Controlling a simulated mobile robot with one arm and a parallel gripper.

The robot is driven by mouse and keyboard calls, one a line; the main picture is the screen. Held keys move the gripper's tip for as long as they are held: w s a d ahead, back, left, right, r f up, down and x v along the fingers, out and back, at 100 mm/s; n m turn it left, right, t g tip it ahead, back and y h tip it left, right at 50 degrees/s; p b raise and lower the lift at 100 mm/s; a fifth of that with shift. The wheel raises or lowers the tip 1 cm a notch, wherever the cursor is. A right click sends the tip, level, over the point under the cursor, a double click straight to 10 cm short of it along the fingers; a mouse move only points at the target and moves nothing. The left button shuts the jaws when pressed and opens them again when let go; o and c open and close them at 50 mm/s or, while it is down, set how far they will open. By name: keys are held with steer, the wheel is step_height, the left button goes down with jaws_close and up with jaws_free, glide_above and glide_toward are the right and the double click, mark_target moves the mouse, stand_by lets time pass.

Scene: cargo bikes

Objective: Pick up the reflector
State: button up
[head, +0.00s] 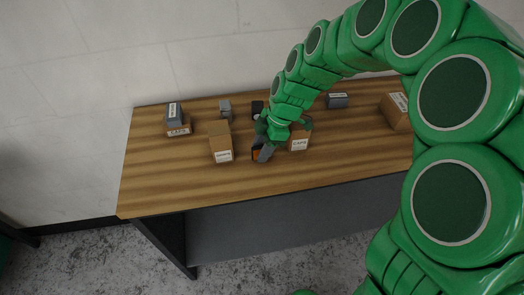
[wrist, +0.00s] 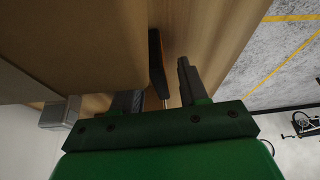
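The reflector (head: 256,154), a small thin orange piece with a dark edge, stands on the wooden table near its middle in the head view. My gripper partly hides it there. In the wrist view the reflector (wrist: 156,62) shows edge-on, dark with an orange side. My gripper (wrist: 158,92) is open around its near end, with one finger on each side. A gap shows on the right; on the left I cannot tell whether the finger touches. In the head view my gripper (head: 266,146) points down at the table beside the reflector.
A labelled cardboard box (head: 300,136) stands close right of my gripper, another box (head: 220,142) to the left. Grey items (head: 226,108) and a dark item (head: 257,107) stand behind. A larger box (head: 396,112) is at right. The table front (head: 180,185) is clear.

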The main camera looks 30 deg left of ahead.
mark_target(258, 147)
jaws_close()
steer(key=shift+r, duration=0.5)
step_height(258, 147, up, 2)
steer(key=shift+r, duration=0.1)
steer(key=s+d+r, duration=0.9)
steer(key=d, duration=0.1)
steer(key=shift+d+r, duration=0.3)
steer(key=shift+r, duration=0.1)
